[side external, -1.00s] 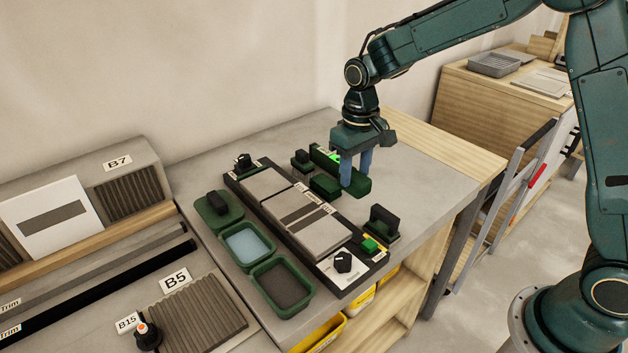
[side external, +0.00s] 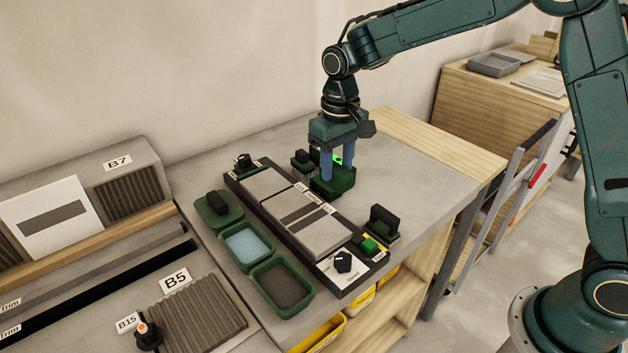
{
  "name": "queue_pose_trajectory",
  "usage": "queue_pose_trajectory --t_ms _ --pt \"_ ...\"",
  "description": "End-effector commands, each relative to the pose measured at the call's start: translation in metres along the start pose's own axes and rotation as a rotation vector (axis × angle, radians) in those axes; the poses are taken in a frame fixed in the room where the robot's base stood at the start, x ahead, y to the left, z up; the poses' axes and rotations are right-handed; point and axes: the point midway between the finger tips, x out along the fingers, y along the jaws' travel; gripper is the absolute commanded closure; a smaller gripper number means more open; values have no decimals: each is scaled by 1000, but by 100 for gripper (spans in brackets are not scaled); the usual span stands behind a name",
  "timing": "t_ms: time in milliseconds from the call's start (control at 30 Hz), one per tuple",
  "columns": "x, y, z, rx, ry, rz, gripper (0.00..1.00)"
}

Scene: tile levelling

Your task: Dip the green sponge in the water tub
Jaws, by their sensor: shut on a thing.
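My gripper (side external: 338,175) points down behind the tile board, with its blue fingers shut on a dark green block (side external: 333,187), which appears to be the green sponge. The fingers partly hide the block, and I cannot tell whether it is clear of the bench. The water tub (side external: 244,245) is a green tray of pale blue water on the near-left side of the board. My gripper is apart from it, across the board.
The dark board (side external: 290,245) with grey tiles lies between my gripper and the tub. A tub with dark contents (side external: 283,287) and a green tray holding a black block (side external: 217,205) flank the water tub. A black-handled tool (side external: 383,222) stands at right.

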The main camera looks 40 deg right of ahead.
Motion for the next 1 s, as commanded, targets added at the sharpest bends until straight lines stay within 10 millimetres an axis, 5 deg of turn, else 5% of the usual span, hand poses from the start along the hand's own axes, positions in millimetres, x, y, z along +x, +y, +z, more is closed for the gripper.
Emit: queue_pose_trajectory --t_ms 300,600,1000 --pt "-13 -98 -23 -8 1 -1 82" --pt "-24 -183 -22 -4 0 0 82" --pt "-28 -210 -18 1 -1 0 82"
